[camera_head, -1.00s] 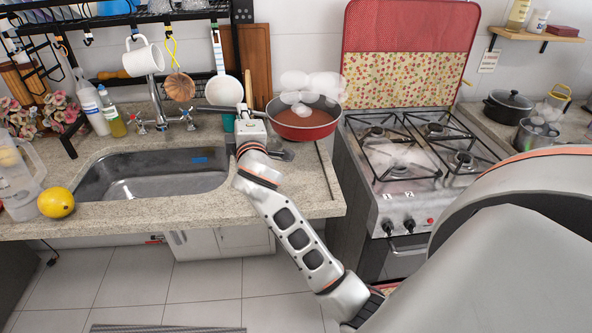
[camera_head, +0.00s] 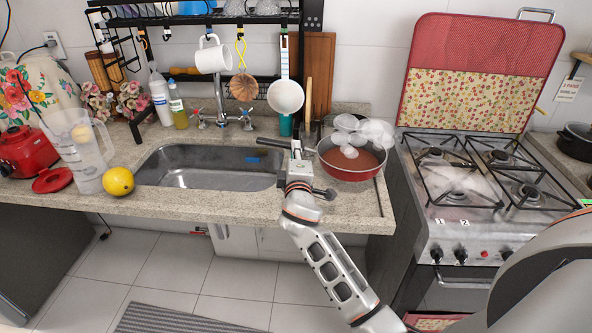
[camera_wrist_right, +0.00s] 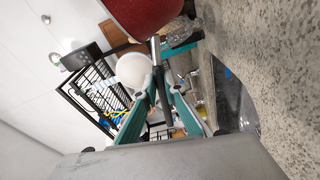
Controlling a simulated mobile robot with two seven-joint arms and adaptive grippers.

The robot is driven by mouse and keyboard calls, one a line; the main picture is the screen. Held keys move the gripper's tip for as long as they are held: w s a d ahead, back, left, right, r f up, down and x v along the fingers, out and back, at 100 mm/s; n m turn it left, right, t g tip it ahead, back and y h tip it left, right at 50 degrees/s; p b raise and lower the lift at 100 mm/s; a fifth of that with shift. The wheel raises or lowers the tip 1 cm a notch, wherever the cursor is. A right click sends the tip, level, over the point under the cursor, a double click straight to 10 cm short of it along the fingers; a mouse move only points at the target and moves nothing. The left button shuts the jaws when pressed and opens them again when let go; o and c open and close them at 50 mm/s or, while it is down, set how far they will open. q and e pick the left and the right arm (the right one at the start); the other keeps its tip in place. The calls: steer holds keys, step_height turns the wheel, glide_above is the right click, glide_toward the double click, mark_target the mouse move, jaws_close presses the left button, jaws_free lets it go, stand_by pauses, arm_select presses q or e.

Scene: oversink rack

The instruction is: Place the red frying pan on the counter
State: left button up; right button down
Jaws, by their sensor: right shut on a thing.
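The red frying pan (camera_head: 349,174) is at the right end of the granite counter (camera_head: 240,207), upright and roughly level, with pale round puffs above it. It is at or just above the surface; I cannot tell if it touches. My right gripper (camera_head: 297,150) is left of the pan, shut on its dark handle (camera_head: 270,143). In the right wrist view, the handle runs between the teal fingers of the right gripper (camera_wrist_right: 160,90), and the red pan (camera_wrist_right: 147,14) shows at the top. My left gripper is not in view.
The sink (camera_head: 212,166) lies left of the pan. The stove (camera_head: 465,185) is close on its right, across a gap. A rack with a hanging white pan (camera_head: 286,97) and mug (camera_head: 213,57) is behind. A yellow fruit (camera_head: 118,181) and jug (camera_head: 84,150) stand left.

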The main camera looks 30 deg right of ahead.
step_height(320, 180, down, 6)
steer(key=shift+d+r+b, duration=0.1)
steer(key=shift+r+b, duration=0.1)
steer(key=shift+b, duration=0.4)
